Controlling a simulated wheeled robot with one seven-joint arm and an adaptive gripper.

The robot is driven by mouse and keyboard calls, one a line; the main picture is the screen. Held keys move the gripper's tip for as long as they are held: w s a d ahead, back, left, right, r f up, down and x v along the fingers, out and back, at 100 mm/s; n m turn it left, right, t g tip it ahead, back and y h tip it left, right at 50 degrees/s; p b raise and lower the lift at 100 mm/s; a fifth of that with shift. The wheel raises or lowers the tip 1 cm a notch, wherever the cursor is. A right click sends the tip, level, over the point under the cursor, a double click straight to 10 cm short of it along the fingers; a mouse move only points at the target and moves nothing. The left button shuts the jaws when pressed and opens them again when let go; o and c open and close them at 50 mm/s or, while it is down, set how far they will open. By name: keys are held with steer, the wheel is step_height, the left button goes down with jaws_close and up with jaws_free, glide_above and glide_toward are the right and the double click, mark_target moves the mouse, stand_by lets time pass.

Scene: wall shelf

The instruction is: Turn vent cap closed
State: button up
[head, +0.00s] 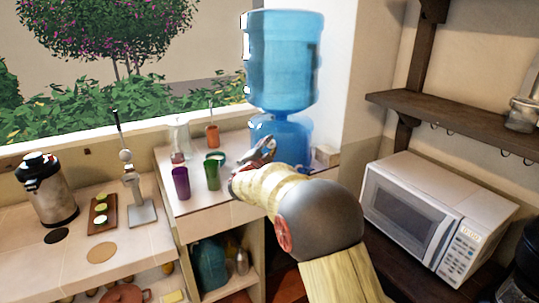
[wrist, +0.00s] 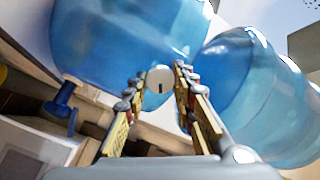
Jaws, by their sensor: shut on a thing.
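The vent cap (wrist: 160,79) is a small, round, whitish piece with a dark slot, seen between my fingertips in the wrist view. My gripper (wrist: 158,80) is shut on it, one finger on each side. The big blue water dispenser (head: 283,60) stands on the counter in the head view, a large bottle above a smaller blue base (head: 285,135). Blue dispenser surfaces (wrist: 125,40) fill much of the wrist view. My gripper (head: 264,149) is in front of the base's left side in the head view, where I cannot make out the cap.
A blue tap (wrist: 62,98) sticks out at left in the wrist view. Purple (head: 181,183) and green (head: 212,174) cups stand close left of my gripper. A glass bottle (head: 180,140) is behind them. A microwave (head: 435,215) and dark shelf (head: 455,115) are at right.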

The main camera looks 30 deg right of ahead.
steer(key=m+b, duration=0.3)
steer(key=shift+f, duration=0.2)
steer(key=shift+r+m+b, duration=0.1)
steer(key=shift+m+b, duration=1.05)
steer(key=shift+m, duration=0.65)
steer(key=o, duration=1.1)
steer(key=shift+o, duration=0.3)
steer(key=shift+r, duration=0.1)
steer(key=v, duration=1.2)
